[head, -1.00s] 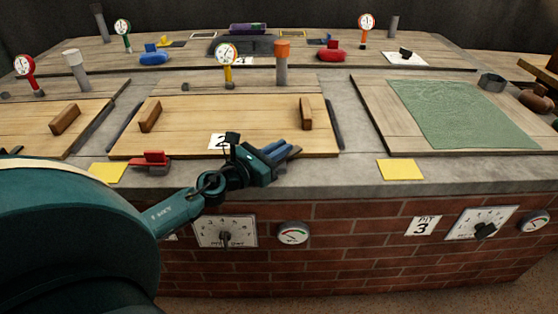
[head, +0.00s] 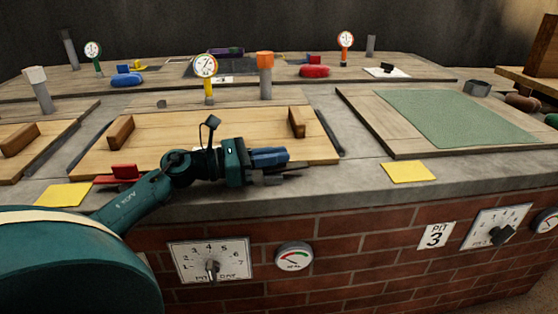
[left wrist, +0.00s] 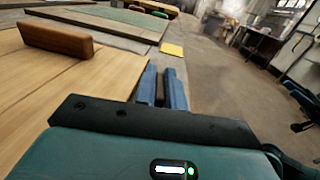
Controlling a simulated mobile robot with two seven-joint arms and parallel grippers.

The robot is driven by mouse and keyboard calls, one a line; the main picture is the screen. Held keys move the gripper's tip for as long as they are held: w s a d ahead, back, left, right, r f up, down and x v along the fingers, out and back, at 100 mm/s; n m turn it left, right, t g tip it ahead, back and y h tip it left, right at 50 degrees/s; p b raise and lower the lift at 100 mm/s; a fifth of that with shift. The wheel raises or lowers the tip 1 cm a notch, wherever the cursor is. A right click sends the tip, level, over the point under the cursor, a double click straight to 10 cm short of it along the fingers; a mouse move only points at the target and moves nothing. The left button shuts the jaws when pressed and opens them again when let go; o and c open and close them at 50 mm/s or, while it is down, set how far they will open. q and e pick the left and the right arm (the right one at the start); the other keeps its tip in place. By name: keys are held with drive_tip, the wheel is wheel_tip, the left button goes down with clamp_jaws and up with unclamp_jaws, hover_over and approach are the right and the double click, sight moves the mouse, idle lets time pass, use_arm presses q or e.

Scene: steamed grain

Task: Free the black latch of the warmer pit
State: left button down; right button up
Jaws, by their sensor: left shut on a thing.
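My left gripper (head: 284,163) is at the front edge of the wooden lid of the middle pit (head: 180,140), pointing right. Its blue fingers also show in the left wrist view (left wrist: 163,88), close together with a narrow dark gap between them. A dark piece, seemingly the black latch (head: 274,180), shows at and below the fingers; most of it is hidden by them, so its angle cannot be told. A red latch (head: 125,172) sits at the same lid's front left, partly behind my arm. My right gripper is not in view.
Two wooden handles stand on the lid, the left (head: 120,132) and the right (head: 297,122). A yellow-posted gauge (head: 205,66) and an orange-topped post (head: 265,60) rise behind. Yellow pads (head: 408,172) lie on the stone rim. A dial (head: 210,261) is on the brick front.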

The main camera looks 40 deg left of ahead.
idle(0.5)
use_arm(q)
drive_tip(key=c, duration=1.5)
unclamp_jaws()
wheel_tip(320, 180, up, 4)
drive_tip(key=shift+r+p, duration=0.15)
drive_tip(key=shift+p, duration=0.75)
wheel_tip(320, 180, up, 4)
drive_tip(key=shift+r+p, duration=0.2)
drive_tip(key=shift+p, duration=0.6)
drive_tip(key=shift+r, duration=0.7)
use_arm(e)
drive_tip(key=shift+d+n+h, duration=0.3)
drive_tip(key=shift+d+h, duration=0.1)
use_arm(q)
drive_tip(key=shift+c, duration=0.3)
